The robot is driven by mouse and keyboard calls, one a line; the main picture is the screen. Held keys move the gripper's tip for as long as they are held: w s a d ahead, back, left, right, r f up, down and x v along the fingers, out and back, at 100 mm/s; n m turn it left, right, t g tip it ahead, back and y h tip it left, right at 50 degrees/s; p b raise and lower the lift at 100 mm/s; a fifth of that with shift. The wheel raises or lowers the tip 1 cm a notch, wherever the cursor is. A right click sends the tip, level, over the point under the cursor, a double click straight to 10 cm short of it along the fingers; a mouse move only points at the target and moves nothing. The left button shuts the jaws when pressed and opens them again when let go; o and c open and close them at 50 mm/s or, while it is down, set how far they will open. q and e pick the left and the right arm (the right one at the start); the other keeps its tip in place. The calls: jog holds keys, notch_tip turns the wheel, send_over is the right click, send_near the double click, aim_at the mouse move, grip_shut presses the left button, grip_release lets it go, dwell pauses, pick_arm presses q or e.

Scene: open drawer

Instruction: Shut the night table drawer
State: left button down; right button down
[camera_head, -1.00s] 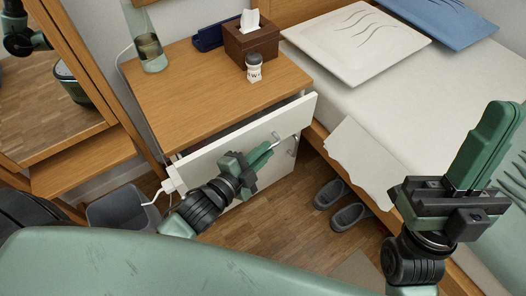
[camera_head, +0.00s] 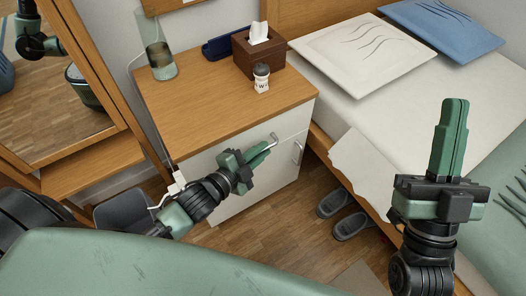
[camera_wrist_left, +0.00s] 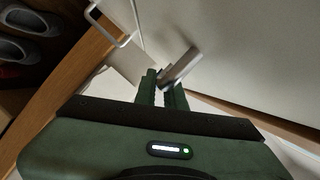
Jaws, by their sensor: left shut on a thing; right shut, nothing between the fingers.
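The night table (camera_head: 195,112) has a wooden top and white fronts. Its drawer front (camera_head: 294,122) sits close under the top edge, with no gap visible along the part I can see. My left gripper (camera_head: 266,148) is in front of the drawer, shut on the metal drawer handle (camera_head: 274,138). In the left wrist view the handle (camera_wrist_left: 181,67) lies between the fingertips (camera_wrist_left: 163,84). My left arm hides part of the drawer front. My right gripper (camera_head: 453,105) is shut and empty, raised over the bed side, pointing up.
A lower door handle (camera_head: 297,153) is just below the drawer. The bed (camera_head: 345,110) is at right, slippers (camera_head: 343,208) on the floor, a grey bin (camera_head: 124,211) at left.

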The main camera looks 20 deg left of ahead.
pick_arm(q)
jog(key=c, duration=1.8)
grip_release()
jog(key=shift+w+a+f, duration=0.1)
jog(key=shift+a+f, duration=0.1)
jog(key=shift+a, duration=0.25)
jog(key=shift+c, duration=0.2)
jog(key=shift+o, duration=0.4)
pick_arm(e)
jog(key=shift+w+a, duration=0.1)
jog(key=shift+a, duration=0.05)
pick_arm(q)
jog(key=shift+r, duration=0.1)
